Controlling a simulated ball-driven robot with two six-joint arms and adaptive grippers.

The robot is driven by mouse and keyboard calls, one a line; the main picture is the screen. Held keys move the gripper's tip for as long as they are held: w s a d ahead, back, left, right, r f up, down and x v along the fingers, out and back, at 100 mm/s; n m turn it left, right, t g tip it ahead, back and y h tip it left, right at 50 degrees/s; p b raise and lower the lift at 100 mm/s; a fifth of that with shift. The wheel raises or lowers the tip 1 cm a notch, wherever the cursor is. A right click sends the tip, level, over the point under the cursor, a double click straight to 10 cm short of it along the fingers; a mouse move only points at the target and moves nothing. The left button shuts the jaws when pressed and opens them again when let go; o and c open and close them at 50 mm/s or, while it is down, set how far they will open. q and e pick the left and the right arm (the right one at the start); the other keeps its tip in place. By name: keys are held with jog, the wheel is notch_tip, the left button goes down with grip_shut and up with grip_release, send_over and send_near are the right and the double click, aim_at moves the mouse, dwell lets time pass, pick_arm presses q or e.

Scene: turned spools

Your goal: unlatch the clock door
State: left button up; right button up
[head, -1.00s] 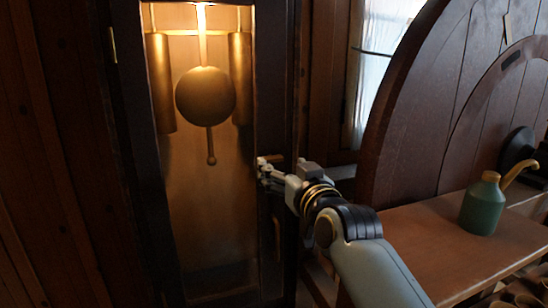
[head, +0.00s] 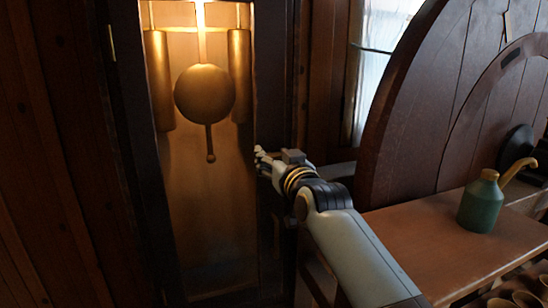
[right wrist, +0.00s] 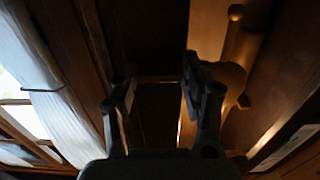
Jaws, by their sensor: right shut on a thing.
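The tall clock door (head: 212,240) is closed as far as I can tell, its lit panel showing in a dark frame. My right gripper (head: 260,158) is at the door's right frame, level with the pendulum's lower tip. It is shut on a small part there, which I take for the door's latch; the fingers and wrist hide it in the head view. In the right wrist view the two fingers (right wrist: 162,105) stand apart across the dark frame, and what is between them is too dark to make out. My left gripper is out of view.
A brass pendulum (head: 205,93) and weights (head: 159,80) hang behind the door panel. To the right, a bench (head: 440,240) holds a green oil can (head: 481,203), with a large round wooden piece (head: 425,110) behind it. A window (head: 378,65) is at the back.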

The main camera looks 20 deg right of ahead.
jog(key=c, duration=0.3)
jog(key=m+p, duration=0.2)
jog(key=m, duration=0.1)
jog(key=shift+r+m+p, duration=0.1)
jog(key=shift+m+p, duration=0.3)
jog(key=m+p, duration=0.1)
jog(key=m, duration=0.2)
jog(key=shift+d+m+p, duration=0.15)
jog(key=shift+m+p, duration=0.15)
jog(key=shift+p, duration=0.1)
jog(key=m, duration=0.4)
jog(key=shift+f+m+p, duration=0.2)
jog(key=shift+m+p, duration=0.1)
jog(key=shift+p, duration=0.1)
jog(key=m, duration=0.6)
jog(key=shift+f, duration=0.15)
